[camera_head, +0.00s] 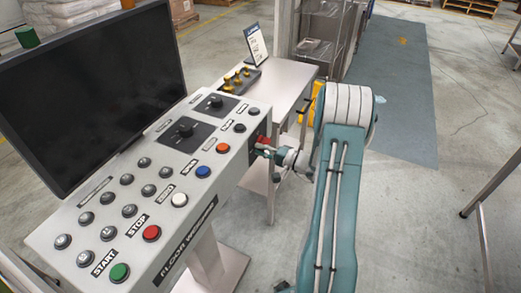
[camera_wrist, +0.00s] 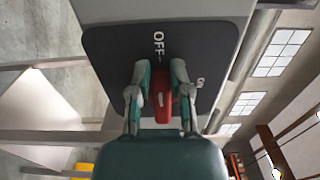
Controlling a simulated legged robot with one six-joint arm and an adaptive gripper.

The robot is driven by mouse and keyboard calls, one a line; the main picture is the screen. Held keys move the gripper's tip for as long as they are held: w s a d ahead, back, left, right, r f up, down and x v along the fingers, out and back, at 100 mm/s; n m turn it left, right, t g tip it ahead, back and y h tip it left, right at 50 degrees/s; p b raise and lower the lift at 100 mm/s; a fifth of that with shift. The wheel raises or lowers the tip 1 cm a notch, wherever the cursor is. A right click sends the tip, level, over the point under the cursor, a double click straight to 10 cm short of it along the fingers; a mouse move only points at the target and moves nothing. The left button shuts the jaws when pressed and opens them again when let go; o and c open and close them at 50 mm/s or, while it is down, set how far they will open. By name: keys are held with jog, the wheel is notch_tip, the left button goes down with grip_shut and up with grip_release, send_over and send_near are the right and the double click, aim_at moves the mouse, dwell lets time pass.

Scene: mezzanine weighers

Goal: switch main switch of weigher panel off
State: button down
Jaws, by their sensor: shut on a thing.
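The weigher panel (camera_head: 128,215) is a light grey console with a dark screen, and it stands left of my arm in the head view. Its main switch is a red handle (camera_wrist: 160,92) on a dark plate (camera_wrist: 112,45) marked OFF and ON in the wrist view. My gripper (camera_wrist: 160,85) has its two teal fingers shut on the red handle, one on each side. In the head view my gripper (camera_head: 266,148) reaches the panel's right end, where a bit of red shows. The handle points along the OFF mark's side, not clearly at ON.
The panel's top carries several buttons, including a red stop button (camera_head: 151,233) and a green start button (camera_head: 119,271), and two black knobs. A steel table (camera_head: 285,75) with a small sign stands behind. Open concrete floor lies right of my arm.

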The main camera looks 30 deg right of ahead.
jog(key=shift+w+d, duration=0.15)
jog(key=shift+d, duration=0.15)
jog(key=c, duration=0.6)
grip_release()
jog(key=shift+f, duration=0.1)
jog(key=shift+o, duration=0.2)
jog(key=shift+w+d, duration=0.1)
jog(key=shift+d, duration=0.1)
jog(key=shift+s+d, duration=0.1)
jog(key=shift+s, duration=0.3)
jog(key=v, duration=1.1)
jog(key=shift+d, duration=0.2)
jog(key=shift+s+f, duration=0.1)
jog(key=shift+f, duration=0.05)
